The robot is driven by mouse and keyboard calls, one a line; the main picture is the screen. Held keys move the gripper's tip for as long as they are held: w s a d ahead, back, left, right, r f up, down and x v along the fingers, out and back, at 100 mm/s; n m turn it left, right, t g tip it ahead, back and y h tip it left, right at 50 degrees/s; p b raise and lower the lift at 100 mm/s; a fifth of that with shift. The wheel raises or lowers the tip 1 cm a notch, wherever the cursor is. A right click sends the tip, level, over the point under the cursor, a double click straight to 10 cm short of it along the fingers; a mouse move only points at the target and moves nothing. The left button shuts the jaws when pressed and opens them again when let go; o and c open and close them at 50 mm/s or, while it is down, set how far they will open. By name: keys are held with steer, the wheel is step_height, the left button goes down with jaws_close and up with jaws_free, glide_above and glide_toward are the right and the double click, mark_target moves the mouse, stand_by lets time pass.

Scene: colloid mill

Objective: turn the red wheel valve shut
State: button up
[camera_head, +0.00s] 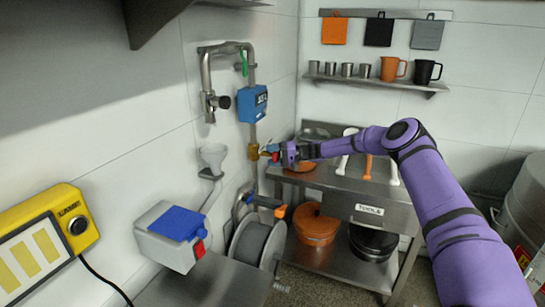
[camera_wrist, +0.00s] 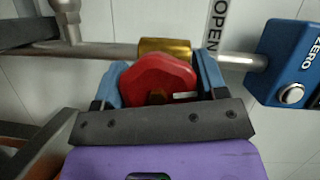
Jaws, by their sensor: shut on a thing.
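The red wheel valve (camera_wrist: 155,80) sits on a brass body (camera_wrist: 165,46) on a metal pipe in the wrist view. My gripper (camera_wrist: 162,82) has its blue fingers on both sides of the red wheel and is shut on it. In the head view my gripper (camera_head: 272,152) reaches left to the brass body (camera_head: 254,151) on the vertical pipe. The wheel is mostly hidden there by the gripper. A sign reading OPEN (camera_wrist: 219,22) is on the wall beside the pipe.
A blue box (camera_head: 252,103) sits on the pipe above the valve; its ZERO label shows in the wrist view (camera_wrist: 292,60). A white funnel (camera_head: 213,157) and a hose reel (camera_head: 257,241) are close by.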

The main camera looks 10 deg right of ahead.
steer(key=m+y, duration=0.2)
steer(key=m, duration=0.3)
steer(key=m+t+y, duration=0.1)
steer(key=m+t, duration=0.1)
steer(key=m, duration=0.3)
steer(key=m+t, duration=0.1)
steer(key=m, duration=0.2)
steer(key=m+t, duration=0.2)
steer(key=m, duration=0.2)
steer(key=shift+d, duration=0.1)
steer(key=shift+m+t+h, duration=0.3)
steer(key=shift+m+t, duration=0.7)
steer(key=shift+m, duration=0.95)
steer(key=shift+m+t+h, duration=0.3)
steer(key=shift+m+t, duration=0.7)
steer(key=shift+m, duration=0.95)
steer(key=shift+f, duration=0.1)
steer(key=o, duration=0.9)
steer(key=v, duration=1)
steer(key=shift+s+d+f, duration=0.1)
steer(key=shift+s+d, duration=0.15)
